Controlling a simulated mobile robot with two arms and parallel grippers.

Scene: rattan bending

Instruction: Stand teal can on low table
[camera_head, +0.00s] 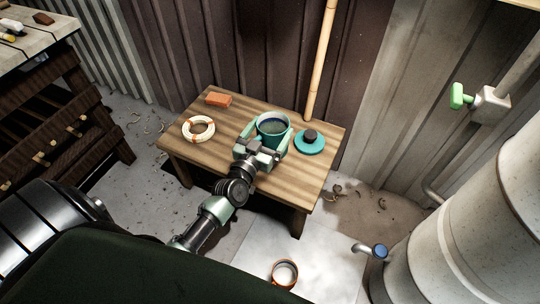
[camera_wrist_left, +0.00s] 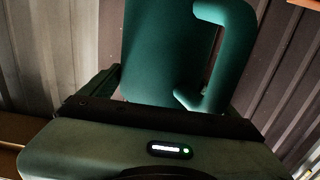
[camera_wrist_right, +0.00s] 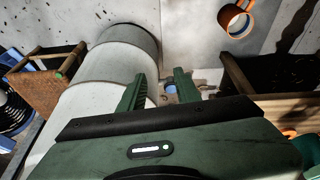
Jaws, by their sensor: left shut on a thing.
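The teal can (camera_head: 272,126) is upright over the middle of the low wooden table (camera_head: 225,155), its open top facing up. I cannot tell whether its base touches the table top. My left gripper (camera_head: 263,143) is shut on the can from the near side. In the left wrist view the can's smooth side (camera_wrist_left: 168,50) stands between the fingers, with its handle (camera_wrist_left: 238,50) on the right. My right gripper (camera_wrist_right: 160,90) shows only in the right wrist view; it is open, with no object between its fingers.
A bamboo pole (camera_head: 321,60) leans behind. An orange-rimmed cup (camera_head: 285,274) is on the floor.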

